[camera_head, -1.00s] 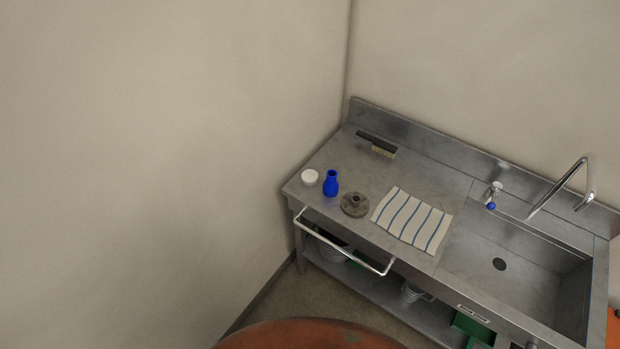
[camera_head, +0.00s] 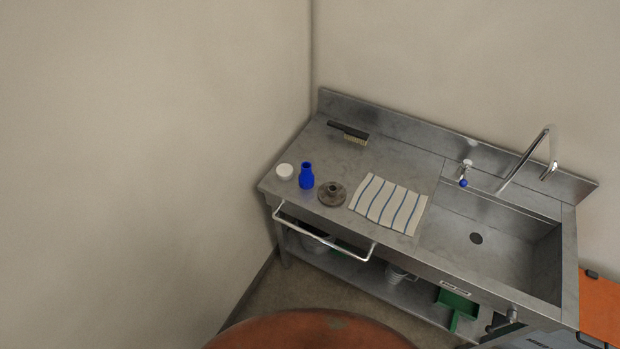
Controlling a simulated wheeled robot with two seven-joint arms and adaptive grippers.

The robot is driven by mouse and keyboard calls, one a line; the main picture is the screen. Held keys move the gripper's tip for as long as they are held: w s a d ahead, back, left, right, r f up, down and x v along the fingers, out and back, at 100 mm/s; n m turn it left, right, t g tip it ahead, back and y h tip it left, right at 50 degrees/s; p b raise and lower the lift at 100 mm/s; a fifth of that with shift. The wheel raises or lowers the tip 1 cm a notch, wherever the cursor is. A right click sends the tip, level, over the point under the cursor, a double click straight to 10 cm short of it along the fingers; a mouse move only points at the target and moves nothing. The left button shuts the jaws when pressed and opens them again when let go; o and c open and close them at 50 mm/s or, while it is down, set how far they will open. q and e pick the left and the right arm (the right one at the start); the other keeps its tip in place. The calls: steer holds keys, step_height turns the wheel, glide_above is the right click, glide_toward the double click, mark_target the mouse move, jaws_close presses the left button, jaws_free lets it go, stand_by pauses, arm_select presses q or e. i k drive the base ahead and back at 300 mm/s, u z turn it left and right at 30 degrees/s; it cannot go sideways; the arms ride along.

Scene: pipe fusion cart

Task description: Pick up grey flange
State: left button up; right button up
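The grey flange (camera_head: 332,194) is a round disc with a raised hub. It lies flat on the steel counter (camera_head: 298,148), between a blue bottle-shaped piece (camera_head: 306,176) on its left and a striped cloth (camera_head: 389,204) on its right. Nothing covers it. Neither of my grippers shows in the head view.
A white round piece (camera_head: 284,171) stands near the counter's left end, and a brush (camera_head: 349,133) lies at the back. A rail (camera_head: 320,243) runs along the front edge. The sink (camera_head: 490,250) with its tap (camera_head: 532,165) is at right. An orange round surface (camera_head: 310,332) is at the bottom.

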mark_target(331, 194)
steer(key=z, duration=1.25)
steer(key=k, duration=0.5)
steer(key=z, duration=0.05)
